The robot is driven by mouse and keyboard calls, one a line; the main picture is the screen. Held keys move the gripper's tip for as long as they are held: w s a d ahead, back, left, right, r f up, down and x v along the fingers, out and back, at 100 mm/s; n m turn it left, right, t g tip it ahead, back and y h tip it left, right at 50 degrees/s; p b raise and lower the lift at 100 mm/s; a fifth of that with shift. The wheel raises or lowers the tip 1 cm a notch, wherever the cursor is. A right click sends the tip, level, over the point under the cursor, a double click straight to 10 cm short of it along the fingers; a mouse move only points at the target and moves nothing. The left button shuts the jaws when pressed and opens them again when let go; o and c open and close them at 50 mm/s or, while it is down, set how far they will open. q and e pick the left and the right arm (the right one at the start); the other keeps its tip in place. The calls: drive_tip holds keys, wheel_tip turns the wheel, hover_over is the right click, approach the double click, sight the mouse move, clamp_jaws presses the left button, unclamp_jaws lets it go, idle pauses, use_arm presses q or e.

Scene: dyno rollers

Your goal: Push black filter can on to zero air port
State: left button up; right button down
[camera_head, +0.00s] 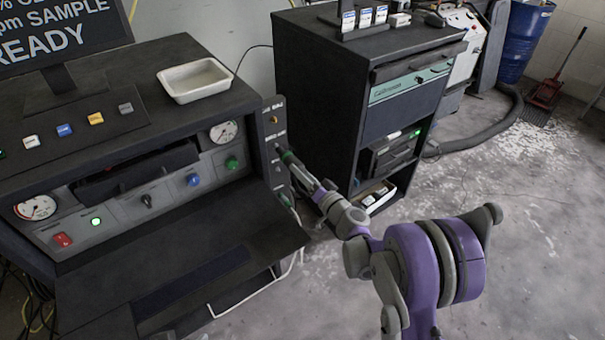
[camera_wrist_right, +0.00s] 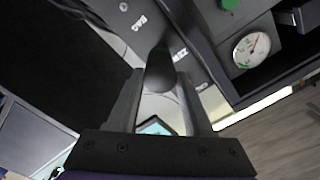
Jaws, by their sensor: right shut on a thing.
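My right gripper (camera_head: 286,158) is at the side port panel (camera_head: 272,118) of the left cabinet. It also shows in the right wrist view (camera_wrist_right: 162,92), with its two fingers on either side of a dark, rounded can, the black filter can (camera_wrist_right: 160,72). The gripper is shut on the can. The can's far end is close to the panel; I cannot tell whether it touches the port. The zero air port itself is hidden behind the can. My left gripper is not in view.
The left cabinet carries a white tray (camera_head: 194,80), coloured buttons and a gauge (camera_head: 223,132), which also shows in the wrist view (camera_wrist_right: 251,49). A second dark cabinet (camera_head: 318,85) stands just right of the panel. Grey floor (camera_head: 490,200) is open at the right.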

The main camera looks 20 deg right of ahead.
drive_tip(key=shift+w+a, duration=0.15)
drive_tip(key=shift+w, duration=0.35)
idle(0.5)
drive_tip(key=shift+c, duration=1.1)
unclamp_jaws()
drive_tip(key=b+v, duration=0.1)
drive_tip(key=v, duration=1)
drive_tip(key=s+a+n+g, duration=0.1)
drive_tip(key=a, duration=0.1)
drive_tip(key=s+a+r+n+g+y+p, duration=0.1)
drive_tip(key=s+a+g, duration=0.1)
drive_tip(key=a, duration=0.1)
drive_tip(key=s+a+r+n+g, duration=0.1)
drive_tip(key=s+a, duration=0.1)
drive_tip(key=shift+s+a+r, duration=0.15)
drive_tip(key=shift+a+r, duration=0.05)
drive_tip(key=shift+r, duration=0.05)
drive_tip(key=s+a+n+g+h+p, duration=0.1)
drive_tip(key=s+n+g+h+p, duration=0.15)
drive_tip(key=s+g, duration=0.7)
drive_tip(key=s+d+f+t+h+p, duration=0.1)
drive_tip(key=s+d+h, duration=0.3)
drive_tip(key=s, duration=0.8)
drive_tip(key=shift+d+t+h, duration=0.35)
drive_tip(key=shift+d+t, duration=0.1)
drive_tip(key=shift+d, duration=0.35)
